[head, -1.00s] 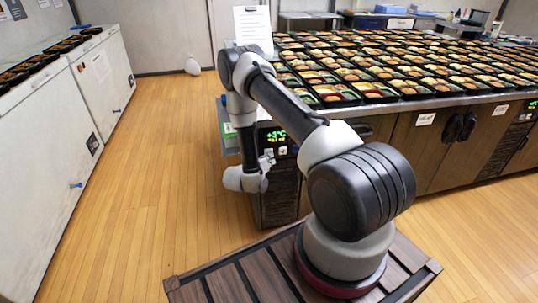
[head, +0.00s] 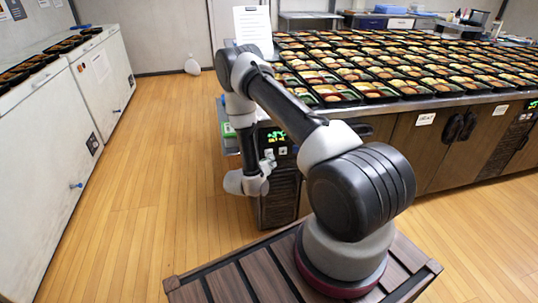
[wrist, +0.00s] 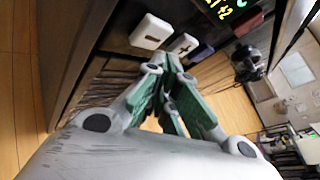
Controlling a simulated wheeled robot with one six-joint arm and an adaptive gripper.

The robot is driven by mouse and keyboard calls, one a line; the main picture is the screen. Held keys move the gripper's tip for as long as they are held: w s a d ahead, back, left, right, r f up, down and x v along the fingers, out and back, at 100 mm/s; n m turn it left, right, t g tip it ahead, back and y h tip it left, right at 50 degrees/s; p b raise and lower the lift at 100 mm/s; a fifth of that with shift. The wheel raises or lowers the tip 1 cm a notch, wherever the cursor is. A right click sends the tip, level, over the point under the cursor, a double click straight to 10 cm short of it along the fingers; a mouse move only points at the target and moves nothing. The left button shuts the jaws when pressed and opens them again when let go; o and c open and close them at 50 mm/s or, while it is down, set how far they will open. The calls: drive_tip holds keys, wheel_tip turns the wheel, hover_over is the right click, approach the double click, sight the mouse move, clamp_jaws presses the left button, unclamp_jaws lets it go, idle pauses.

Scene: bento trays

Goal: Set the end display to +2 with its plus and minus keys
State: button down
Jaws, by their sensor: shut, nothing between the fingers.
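The end display (head: 276,137) is lit on the near end of the counter. In the wrist view the display (wrist: 222,10) is cut off by the top edge; its yellow line ends in "+2", and a green line beside it is only partly in view. The white minus key (wrist: 151,31) and white plus key (wrist: 184,45) sit below it. My gripper (wrist: 172,62) is shut and empty, its green-padded fingers meeting just in front of the plus key's lower edge. I cannot tell whether the tips touch it. In the head view my gripper (head: 267,164) is beside the panel.
A dark and a reddish key lie beyond the plus key in the wrist view. Many bento trays (head: 375,91) cover the counter top. A paper sign (head: 253,29) stands at its near corner. White freezers (head: 50,125) line the left; the wooden floor (head: 160,180) between is clear.

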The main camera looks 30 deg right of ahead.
drive_tip(key=shift+s+a, duration=0.2)
drive_tip(key=shift+s, duration=0.55)
drive_tip(key=shift+s+a, duration=0.25)
drive_tip(key=shift+s, duration=0.55)
drive_tip(key=shift+s+a, duration=0.2)
drive_tip(key=shift+s, duration=0.55)
